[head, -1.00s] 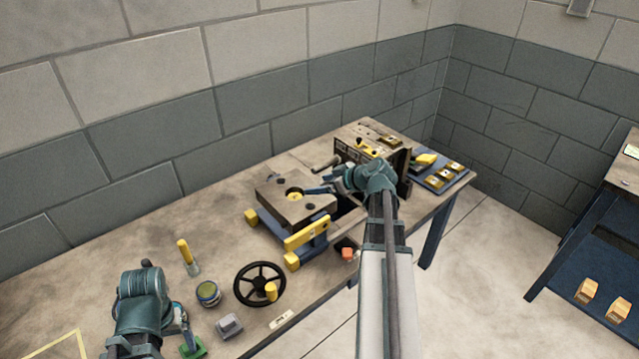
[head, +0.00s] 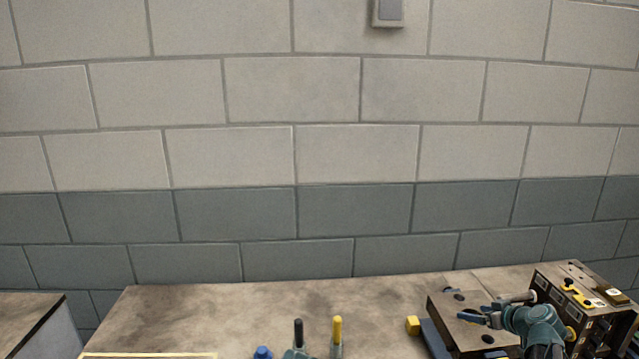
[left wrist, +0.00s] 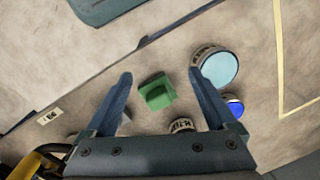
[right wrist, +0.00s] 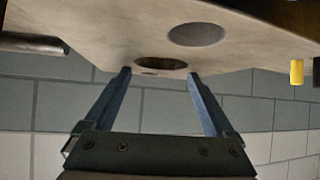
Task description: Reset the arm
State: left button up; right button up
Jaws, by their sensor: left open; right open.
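My right gripper (head: 474,316) is beside the top of a brown mould block (head: 446,312) at the lower right of the head view. In the right wrist view its fingers (right wrist: 159,73) are apart and empty, with the block's face (right wrist: 100,35) and its round holes (right wrist: 160,64) beyond them. My left gripper's fingers (left wrist: 160,75) are open in the left wrist view. A green block (left wrist: 157,92) shows between them on the table, with no finger seen touching it. The left gripper cannot be made out clearly in the head view.
A dark, panelled box (head: 575,308) stands right of the mould block. A yellow-handled tool (head: 337,333) and a black-handled one (head: 298,333) stand at the bottom centre. Round tins (left wrist: 215,68) lie near my left gripper. The table's back left (head: 190,310) is clear.

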pick_arm(q)
jog(key=shift+f, duration=0.2)
pick_arm(e)
jog(key=shift+s+f, duration=0.2)
jog(key=shift+f, duration=0.05)
